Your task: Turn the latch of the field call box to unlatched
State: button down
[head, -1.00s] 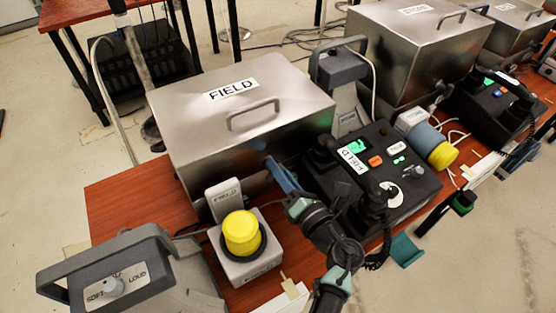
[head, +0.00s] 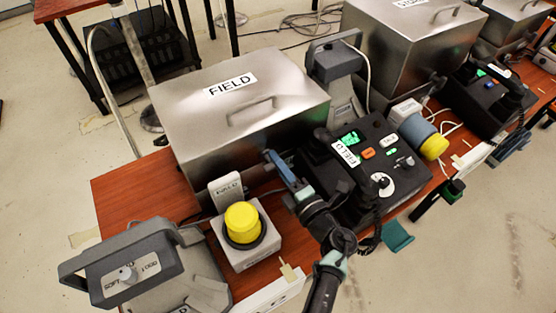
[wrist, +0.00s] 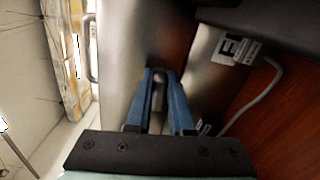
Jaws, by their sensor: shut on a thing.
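The field call box (head: 225,125) is a brushed metal box with a FIELD label and a handle on its sloped lid. It stands on the red-brown table in the head view. My gripper (head: 272,160) is at its front face, near the right end, with blue fingers reaching to it. In the wrist view my gripper (wrist: 158,90) has its two fingers around the small metal latch (wrist: 158,82), which stands out from the box face. The latch is hidden by the fingers in the head view. Its exact angle is hard to tell.
A black desk phone (head: 370,165) labelled FIELD stands close to the right of my gripper. A yellow button on a white base (head: 243,228) stands to the left front. A grey speaker unit (head: 140,265) is at the front left. Other metal boxes stand behind right.

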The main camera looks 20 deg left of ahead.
dwell(0.4)
jog(key=c, duration=0.8)
grip_release()
